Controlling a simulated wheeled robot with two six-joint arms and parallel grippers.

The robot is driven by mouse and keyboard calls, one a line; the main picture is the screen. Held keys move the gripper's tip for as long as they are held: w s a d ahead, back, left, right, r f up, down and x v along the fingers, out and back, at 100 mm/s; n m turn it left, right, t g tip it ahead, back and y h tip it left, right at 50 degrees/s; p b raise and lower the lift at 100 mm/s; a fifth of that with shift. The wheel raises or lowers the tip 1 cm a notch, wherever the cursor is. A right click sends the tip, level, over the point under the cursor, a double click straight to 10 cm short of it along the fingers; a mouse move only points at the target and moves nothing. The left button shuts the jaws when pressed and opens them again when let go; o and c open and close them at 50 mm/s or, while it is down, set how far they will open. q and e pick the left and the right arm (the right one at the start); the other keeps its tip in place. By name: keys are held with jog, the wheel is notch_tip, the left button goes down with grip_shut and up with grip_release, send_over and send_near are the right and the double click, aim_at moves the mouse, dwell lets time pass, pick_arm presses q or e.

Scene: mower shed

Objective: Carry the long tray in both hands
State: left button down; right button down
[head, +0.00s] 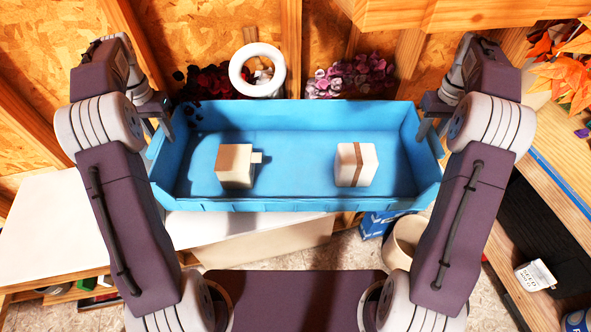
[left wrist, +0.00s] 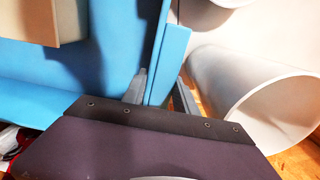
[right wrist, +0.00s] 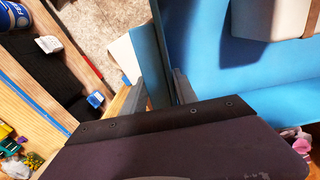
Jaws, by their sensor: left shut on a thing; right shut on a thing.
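The long blue tray (head: 295,135) is held level between my two arms in the head view. My left gripper (head: 160,120) is shut on the tray's left end wall; the left wrist view shows the wall between its fingers (left wrist: 160,88). My right gripper (head: 426,122) is shut on the right end wall; the right wrist view shows that wall between its fingers (right wrist: 160,88).
A white table (head: 60,225) is at the left, partly under the tray. A white ring (head: 257,70) and dark red and pink petals (head: 350,77) are behind the tray near the wooden wall. A wooden shelf (head: 545,170) runs along the right. A cream bin (head: 405,242) stands on the floor.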

pick_arm(q)
jog(key=shift+s+f, duration=0.2)
jog(key=shift+s, duration=0.15)
pick_arm(e)
jog(key=shift+s+f, duration=0.2)
jog(key=shift+s, duration=0.15)
pick_arm(q)
jog(key=shift+w+f, duration=0.1)
jog(key=shift+f, duration=0.4)
pick_arm(e)
jog(key=shift+w+f, duration=0.1)
jog(key=shift+f, duration=0.4)
pick_arm(q)
jog(key=c, duration=1)
grip_release()
jog(key=shift+w+f, duration=0.2)
jog(key=shift+w, duration=0.05)
pick_arm(e)
jog(key=c, duration=1)
grip_release()
jog(key=shift+w+f, duration=0.2)
jog(key=shift+w, duration=0.05)
pick_arm(q)
jog(key=shift+o, duration=0.2)
jog(key=shift+s, duration=0.2)
pick_arm(e)
jog(key=shift+o, duration=0.2)
jog(key=shift+s, duration=0.2)
